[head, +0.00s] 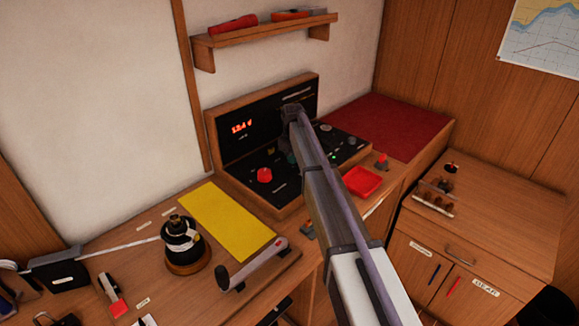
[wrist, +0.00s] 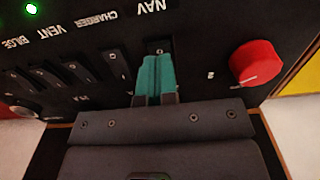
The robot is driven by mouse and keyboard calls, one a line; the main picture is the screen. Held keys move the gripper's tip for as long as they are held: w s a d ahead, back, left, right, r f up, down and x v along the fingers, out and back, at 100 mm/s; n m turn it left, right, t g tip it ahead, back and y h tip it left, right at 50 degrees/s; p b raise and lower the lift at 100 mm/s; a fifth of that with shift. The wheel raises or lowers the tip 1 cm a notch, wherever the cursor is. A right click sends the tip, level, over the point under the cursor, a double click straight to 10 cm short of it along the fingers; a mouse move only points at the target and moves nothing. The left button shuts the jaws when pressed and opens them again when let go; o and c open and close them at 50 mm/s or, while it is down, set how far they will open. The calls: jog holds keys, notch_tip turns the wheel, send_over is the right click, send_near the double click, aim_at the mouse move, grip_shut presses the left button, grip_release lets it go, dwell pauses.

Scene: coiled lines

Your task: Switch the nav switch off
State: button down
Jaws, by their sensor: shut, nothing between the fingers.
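My gripper (wrist: 157,78) is shut and empty, its teal fingertips together. In the wrist view the tips are right at the nav switch (wrist: 159,47), below the NAV label (wrist: 151,6). They cover most of the switch, so I cannot tell its position or whether they touch it.
A red knob (wrist: 256,63) is right of the nav switch in the wrist view. Other switches (wrist: 112,62) line up to its left, labelled CHARGER, VENT and BILGE. A green light (wrist: 32,8) glows. A red tray (head: 362,181) and a yellow sheet (head: 227,221) lie nearby.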

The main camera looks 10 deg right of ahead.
aim_at(292, 166)
jog(key=shift+f+b, duration=0.9)
jog(key=shift+f, duration=0.05)
jog(key=shift+r, duration=0.15)
notch_tip(292, 166, up, 7)
jog(key=p, duration=0.7)
dwell(0.4)
jog(key=s+m, duration=0.7)
jog(key=s, duration=3.3)
jog(key=shift+s, duration=0.4)
